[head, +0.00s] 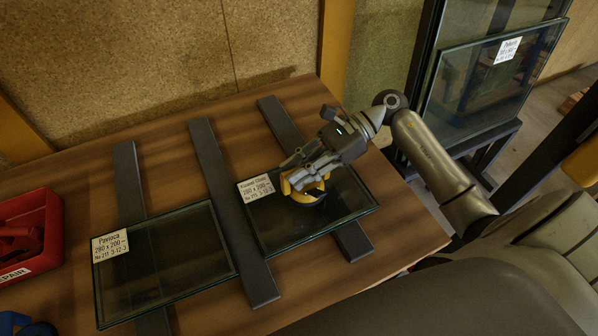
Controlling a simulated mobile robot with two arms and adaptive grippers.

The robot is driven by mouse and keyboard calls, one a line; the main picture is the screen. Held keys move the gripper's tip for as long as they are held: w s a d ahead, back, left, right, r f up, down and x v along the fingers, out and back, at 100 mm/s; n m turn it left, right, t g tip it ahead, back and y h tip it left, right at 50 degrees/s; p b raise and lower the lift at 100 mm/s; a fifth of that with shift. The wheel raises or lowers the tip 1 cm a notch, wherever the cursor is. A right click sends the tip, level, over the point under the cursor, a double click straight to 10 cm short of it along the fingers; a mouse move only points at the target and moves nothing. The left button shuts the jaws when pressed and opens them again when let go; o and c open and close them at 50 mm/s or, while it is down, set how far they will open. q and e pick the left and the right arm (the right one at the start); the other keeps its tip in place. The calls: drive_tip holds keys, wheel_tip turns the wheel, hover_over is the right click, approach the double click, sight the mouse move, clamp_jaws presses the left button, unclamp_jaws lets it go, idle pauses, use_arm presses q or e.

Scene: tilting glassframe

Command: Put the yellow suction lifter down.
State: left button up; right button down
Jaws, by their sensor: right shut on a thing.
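The yellow suction lifter (308,195) is at the right glass pane (290,228), its dark cup low over or on the pane's upper middle; I cannot tell whether it is pressed on. My right gripper (296,180) comes in from the right and is shut on the lifter's yellow handle. The fingers hide part of the handle. The pane bears a white label (256,188) at its upper left corner and lies across dark strips. My left gripper is not in view.
A second labelled glass pane (165,260) lies to the left on the wooden table (85,190). Dark strips (205,150) run beneath the panes. A red box (32,235) stands at the left edge. Framed glass (490,85) leans on a rack at the right.

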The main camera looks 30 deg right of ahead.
drive_tip(key=shift+f, duration=0.75)
drive_tip(key=shift+f, duration=0.1)
drive_tip(key=shift+f, duration=0.1)
drive_tip(key=c, duration=1.3)
unclamp_jaws()
